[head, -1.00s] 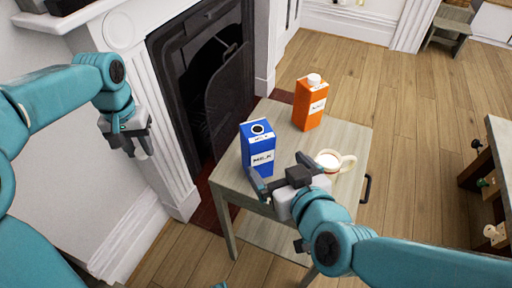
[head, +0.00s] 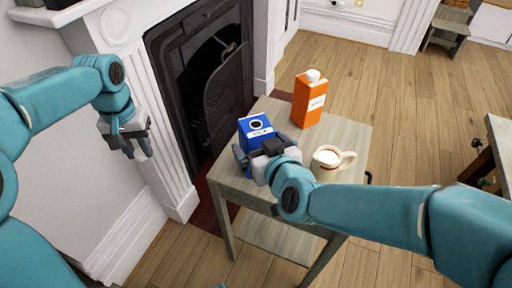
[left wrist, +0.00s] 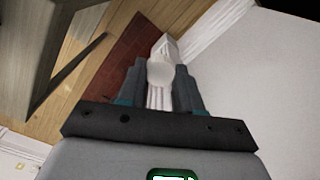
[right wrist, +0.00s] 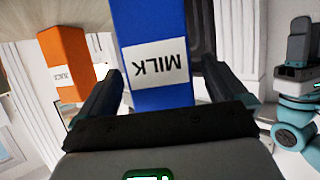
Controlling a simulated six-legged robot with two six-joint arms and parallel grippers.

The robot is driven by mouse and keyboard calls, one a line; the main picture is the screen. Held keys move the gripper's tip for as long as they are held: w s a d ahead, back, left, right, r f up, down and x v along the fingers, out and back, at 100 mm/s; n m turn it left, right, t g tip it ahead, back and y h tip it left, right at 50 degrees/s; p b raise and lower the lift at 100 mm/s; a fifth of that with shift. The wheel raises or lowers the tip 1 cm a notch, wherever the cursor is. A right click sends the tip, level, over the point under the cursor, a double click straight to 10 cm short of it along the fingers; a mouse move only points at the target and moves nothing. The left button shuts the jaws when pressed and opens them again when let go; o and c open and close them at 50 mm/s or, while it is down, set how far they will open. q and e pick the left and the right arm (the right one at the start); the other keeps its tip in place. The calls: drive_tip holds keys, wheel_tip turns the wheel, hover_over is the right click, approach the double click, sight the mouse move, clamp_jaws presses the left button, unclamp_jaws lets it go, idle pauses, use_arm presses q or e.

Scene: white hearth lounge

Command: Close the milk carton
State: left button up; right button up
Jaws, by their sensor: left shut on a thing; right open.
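The blue milk carton (head: 257,130) stands upright on the small grey table, with a dark round opening and no cap on its top. Its MILK label faces the right wrist camera (right wrist: 157,63). My right gripper (head: 262,147) is open, with its fingers on either side of the carton; I cannot tell whether they touch it. My left gripper (head: 138,152) is off to the left, away from the table, shut on a small round white cap (left wrist: 160,72) that shows between its fingertips in the left wrist view.
An orange carton (head: 311,100) with a white cap stands behind the milk carton on the table (head: 345,130). The fireplace (head: 200,80) lies behind the table's left side.

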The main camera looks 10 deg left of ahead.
use_arm(q)
drive_tip(key=shift+w+f, duration=0.15)
drive_tip(key=shift+f, duration=0.15)
use_arm(e)
drive_tip(key=x, duration=0.2)
drive_tip(key=shift+w+a+f, duration=0.2)
drive_tip(key=shift+w, duration=0.05)
drive_tip(key=shift+w+a, duration=0.1)
drive_tip(key=shift+c, duration=0.3)
drive_tip(key=shift+r, duration=0.1)
drive_tip(key=c, duration=1.3)
use_arm(q)
drive_tip(key=shift+r, duration=0.1)
use_arm(e)
drive_tip(key=shift+r, duration=0.1)
